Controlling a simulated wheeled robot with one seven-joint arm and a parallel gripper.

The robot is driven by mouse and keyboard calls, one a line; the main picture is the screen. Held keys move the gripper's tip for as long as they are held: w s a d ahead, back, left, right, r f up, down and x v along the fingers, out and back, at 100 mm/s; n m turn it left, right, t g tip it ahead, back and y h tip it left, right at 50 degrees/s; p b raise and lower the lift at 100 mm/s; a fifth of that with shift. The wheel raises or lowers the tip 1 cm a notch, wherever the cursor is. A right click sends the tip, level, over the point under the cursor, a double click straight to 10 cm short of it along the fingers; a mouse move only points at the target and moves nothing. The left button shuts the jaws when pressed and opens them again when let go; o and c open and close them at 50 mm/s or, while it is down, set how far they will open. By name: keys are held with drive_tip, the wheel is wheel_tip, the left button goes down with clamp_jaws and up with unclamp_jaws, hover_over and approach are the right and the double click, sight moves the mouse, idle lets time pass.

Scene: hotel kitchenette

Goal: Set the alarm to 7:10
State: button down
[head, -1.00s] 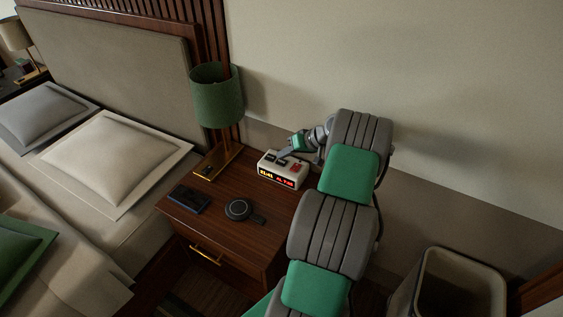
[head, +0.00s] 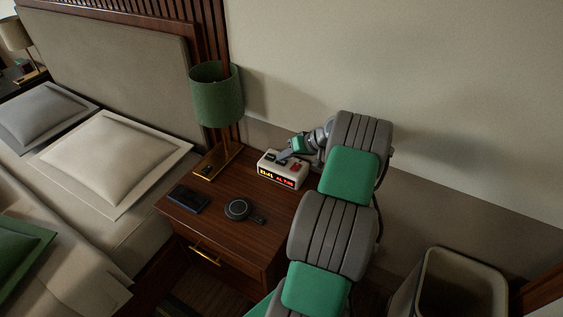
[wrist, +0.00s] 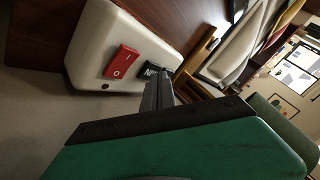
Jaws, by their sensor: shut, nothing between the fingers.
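The alarm clock (head: 266,172) is a white box on the nightstand, with a yellow time and a red alarm readout on its dark front. The red digits begin "AL 7"; the rest is too small to read surely. Its top carries dark buttons and a red rocker switch (head: 295,166). In the wrist view, the clock body (wrist: 88,45) shows the red switch marked I and O (wrist: 121,62) beside a black button with white letters (wrist: 151,70). My gripper (head: 283,156) is shut and empty. Its fingertips (wrist: 157,82) are at that black button and partly cover it; contact is unclear.
On the nightstand (head: 222,262) lie a dark phone (head: 189,199) and a round black device (head: 237,209). A green lamp (head: 216,95) stands left of the clock. The wall is close behind. A bin (head: 461,285) stands at the lower right, and the bed is at left.

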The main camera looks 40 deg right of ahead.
sight(284, 162)
drive_tip(key=shift+f, duration=0.2)
drive_tip(key=shift+r, duration=0.1)
drive_tip(key=shift+r+p, duration=0.45)
drive_tip(key=shift+r, duration=0.25)
drive_tip(key=shift+r+p, duration=1.65)
drive_tip(key=shift+r, duration=0.85)
